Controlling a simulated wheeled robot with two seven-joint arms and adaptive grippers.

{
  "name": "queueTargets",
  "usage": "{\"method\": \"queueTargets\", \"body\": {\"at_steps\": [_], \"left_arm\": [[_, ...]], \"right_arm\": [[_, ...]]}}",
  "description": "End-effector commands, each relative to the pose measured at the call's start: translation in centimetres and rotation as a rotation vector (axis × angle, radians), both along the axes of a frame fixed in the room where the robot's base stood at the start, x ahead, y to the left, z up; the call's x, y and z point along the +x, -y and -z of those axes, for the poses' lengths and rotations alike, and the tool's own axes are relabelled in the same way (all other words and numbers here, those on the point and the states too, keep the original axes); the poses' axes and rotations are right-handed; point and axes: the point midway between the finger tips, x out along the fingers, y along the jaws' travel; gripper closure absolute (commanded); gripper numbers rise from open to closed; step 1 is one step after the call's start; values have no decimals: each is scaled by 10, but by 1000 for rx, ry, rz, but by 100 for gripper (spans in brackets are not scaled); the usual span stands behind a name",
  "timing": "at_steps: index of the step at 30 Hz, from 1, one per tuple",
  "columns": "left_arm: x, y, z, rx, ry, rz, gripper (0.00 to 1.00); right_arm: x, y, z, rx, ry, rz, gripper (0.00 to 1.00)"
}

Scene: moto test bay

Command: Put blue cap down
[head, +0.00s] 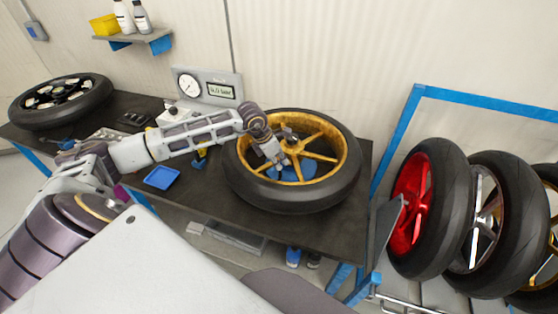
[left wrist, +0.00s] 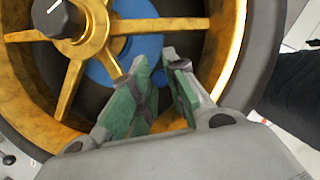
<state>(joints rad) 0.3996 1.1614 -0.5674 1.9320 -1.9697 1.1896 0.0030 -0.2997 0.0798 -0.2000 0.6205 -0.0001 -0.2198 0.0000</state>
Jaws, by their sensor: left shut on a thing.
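My left gripper (head: 276,158) is over the gold-rimmed wheel (head: 337,187), inside its rim and near the spokes. In the left wrist view its two green-padded fingers (left wrist: 170,62) are close together above the gap between spokes. A blue round surface (left wrist: 140,50) shows below, behind the spokes. A small blue tray (head: 162,178) lies on the dark bench left of the wheel. My right gripper is not in view.
A gauge box with a dial and display (head: 208,86) stands behind the wheel. Another black wheel (head: 60,101) lies at the bench's left end. Several upright wheels (head: 430,210) stand in a rack at right.

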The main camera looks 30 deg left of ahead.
Motion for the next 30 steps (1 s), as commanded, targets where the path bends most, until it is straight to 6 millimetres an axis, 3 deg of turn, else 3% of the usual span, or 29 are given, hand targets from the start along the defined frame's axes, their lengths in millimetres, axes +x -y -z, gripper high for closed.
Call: {"method": "queueTargets", "body": {"at_steps": [19,20,24,30], "left_arm": [[0,0,10,0,0,1,92],[0,0,10,0,0,1,82],[0,0,9,0,0,0,64],[0,0,9,0,0,0,63]], "right_arm": [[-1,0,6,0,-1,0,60],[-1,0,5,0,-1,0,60],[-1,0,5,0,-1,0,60],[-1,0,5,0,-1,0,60]]}}
